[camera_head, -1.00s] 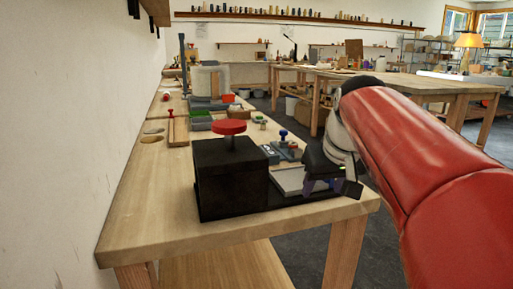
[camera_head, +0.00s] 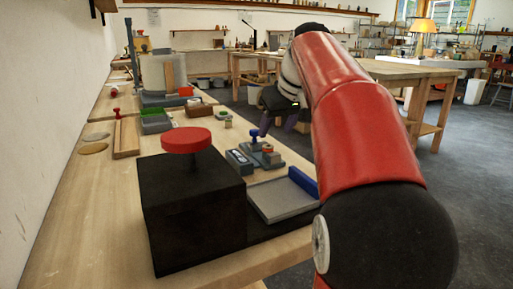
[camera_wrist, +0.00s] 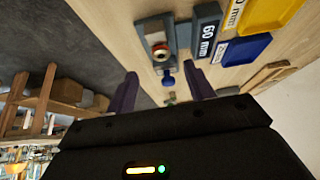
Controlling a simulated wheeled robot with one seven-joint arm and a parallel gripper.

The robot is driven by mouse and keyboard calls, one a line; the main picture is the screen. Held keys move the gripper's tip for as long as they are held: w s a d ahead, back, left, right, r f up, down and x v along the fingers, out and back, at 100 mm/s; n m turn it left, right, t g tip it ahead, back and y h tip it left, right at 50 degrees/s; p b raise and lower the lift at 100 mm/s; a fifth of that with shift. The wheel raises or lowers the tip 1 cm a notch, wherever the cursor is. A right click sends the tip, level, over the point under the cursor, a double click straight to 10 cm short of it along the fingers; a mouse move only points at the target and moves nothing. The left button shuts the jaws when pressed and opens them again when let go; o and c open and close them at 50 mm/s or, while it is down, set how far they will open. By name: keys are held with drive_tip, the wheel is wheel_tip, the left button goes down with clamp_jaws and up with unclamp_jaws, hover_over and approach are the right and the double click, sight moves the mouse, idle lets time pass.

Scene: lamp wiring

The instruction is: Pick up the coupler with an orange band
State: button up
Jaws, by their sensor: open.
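A small round part with an orange-red band and a pale centre, which looks like the coupler (camera_wrist: 160,50), sits on a grey fixture (camera_wrist: 154,34) in the wrist view. In the head view, the likely same small part (camera_head: 267,149) sits on the fixture beside a blue knob (camera_head: 254,135). My gripper (camera_head: 279,122) is above and beyond this fixture in the head view. Its two purple fingers are apart and empty in the wrist view (camera_wrist: 163,89). The blue knob shows between and just past the fingertips there.
A black box (camera_head: 195,220) with a red button (camera_head: 186,140) stands at the near bench. A grey tray with a blue edge (camera_head: 283,200) lies beside it. A grey block marked 60 mm (camera_wrist: 207,33), a blue tray (camera_wrist: 246,49) and a yellow tray (camera_wrist: 265,14) are near the fixture.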

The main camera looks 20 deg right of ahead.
sight(270, 147)
drive_tip(key=x, duration=0.5)
drive_tip(key=b+x, duration=0.1)
drive_tip(key=x, duration=0.1)
drive_tip(key=shift+s+a+f, duration=0.1)
drive_tip(key=shift+s+f, duration=0.05)
drive_tip(key=shift+f, duration=0.2)
drive_tip(key=c, duration=1.1)
drive_tip(key=shift+c, duration=0.2)
drive_tip(key=shift+r, duration=0.15)
wheel_tip(270, 147, up, 20)
drive_tip(key=p, duration=0.5)
